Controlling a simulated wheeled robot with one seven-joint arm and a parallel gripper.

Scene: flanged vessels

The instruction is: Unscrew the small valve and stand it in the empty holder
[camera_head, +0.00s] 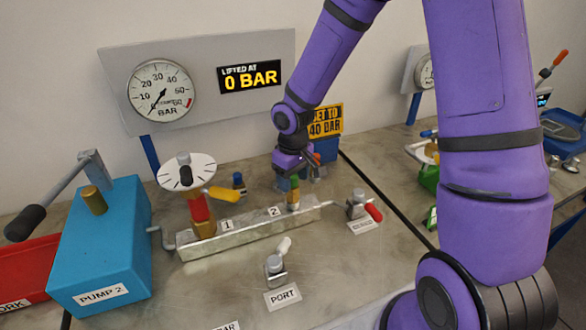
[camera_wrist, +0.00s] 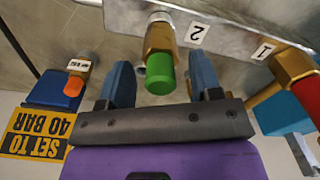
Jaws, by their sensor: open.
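The small valve (camera_head: 293,199), with a brass hex body and green cap, stands upright at position 2 of the metal block (camera_head: 245,230). In the wrist view its green cap (camera_wrist: 160,74) lies between my two blue fingers, with a gap on each side. My gripper (camera_head: 291,182) is open and empty, at the valve's top; it also shows in the wrist view (camera_wrist: 161,85). A blue holder (camera_wrist: 52,92) stands left in the wrist view, with a brass, orange-capped valve (camera_wrist: 78,80) at it. I cannot make out an empty holder.
A taller brass and red valve (camera_head: 201,213) with a white dial and yellow handle stands at position 1. The gauge (camera_head: 161,90) reads low; the display (camera_head: 250,77) says 0 BAR. A red-handled valve (camera_head: 362,206) stands right of the block. Bench front centre is partly clear.

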